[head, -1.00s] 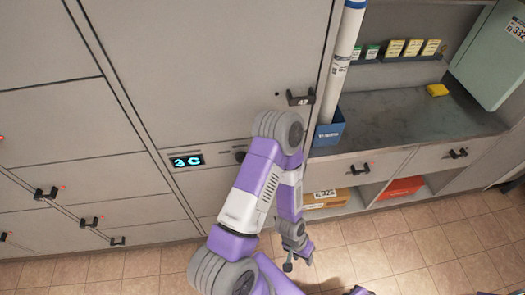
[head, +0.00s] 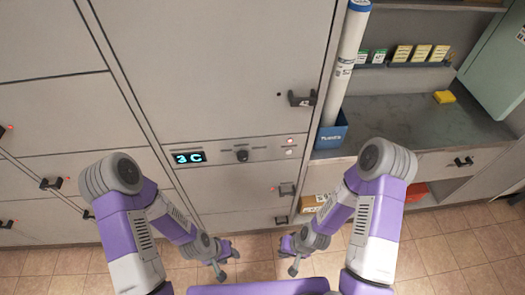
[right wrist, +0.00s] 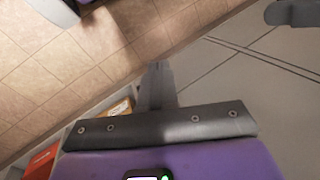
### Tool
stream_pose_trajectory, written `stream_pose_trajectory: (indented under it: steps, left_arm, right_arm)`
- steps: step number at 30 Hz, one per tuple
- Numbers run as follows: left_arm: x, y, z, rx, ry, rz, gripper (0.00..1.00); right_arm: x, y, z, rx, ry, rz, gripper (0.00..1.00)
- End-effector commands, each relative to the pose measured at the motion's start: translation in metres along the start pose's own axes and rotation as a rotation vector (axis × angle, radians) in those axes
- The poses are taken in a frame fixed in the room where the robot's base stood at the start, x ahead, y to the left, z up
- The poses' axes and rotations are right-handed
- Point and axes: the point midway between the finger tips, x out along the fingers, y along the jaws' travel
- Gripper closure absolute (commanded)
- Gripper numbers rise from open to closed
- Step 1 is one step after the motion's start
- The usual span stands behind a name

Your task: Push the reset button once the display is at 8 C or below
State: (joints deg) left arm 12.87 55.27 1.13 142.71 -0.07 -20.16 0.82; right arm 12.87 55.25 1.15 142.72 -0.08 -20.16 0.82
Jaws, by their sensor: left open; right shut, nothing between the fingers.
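The display (head: 189,157) on the grey cabinet panel shows "3 C" in cyan digits. To its right is a dark round knob (head: 242,155). At the panel's right end are a small reddish light (head: 290,141) and a small pale round spot (head: 290,152), possibly the reset button; no label is readable. My left gripper (head: 226,266) is low in the head view, below the panel, open and empty. My right gripper (head: 291,260) is beside it to the right, also below and apart from the panel. In the right wrist view its fingers (right wrist: 157,78) are shut with nothing between them.
A blue bin (head: 331,134) with a long white tube (head: 347,60) stands on the counter (head: 410,120) at right. The tiled floor (head: 440,235) is clear.

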Motion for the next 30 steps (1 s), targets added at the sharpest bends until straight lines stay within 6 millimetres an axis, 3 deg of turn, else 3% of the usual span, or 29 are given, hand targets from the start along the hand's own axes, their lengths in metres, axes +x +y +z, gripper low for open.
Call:
stream_pose_trajectory:
  steps: [11, 16, 20, 24, 30]
  left_arm:
    - [0.0, 0.0, 0.0, 0.0, 0.0, 0.0, 0.57]
    - [0.004, -0.001, 0.0, 0.0, 0.0, 0.0, 0.57]
    - [0.009, -0.003, -0.001, 0.0, 0.0, 0.0, 0.57]
    - [0.015, -0.005, -0.001, 0.0, 0.0, 0.0, 0.57]
    - [0.02, -0.007, -0.001, 0.0, 0.0, 0.0, 0.57]
  right_arm:
    - [-0.001, -0.001, -0.001, -0.002, 0.004, -0.005, 1.0]
    - [-0.016, -0.019, -0.028, -0.069, 0.092, -0.11, 1.0]
    - [-0.054, -0.04, -0.073, -0.209, 0.275, -0.241, 1.0]
    - [-0.111, -0.052, -0.118, -0.412, 0.51, -0.311, 1.0]
    - [-0.174, -0.056, -0.146, -0.669, 0.745, -0.29, 1.0]
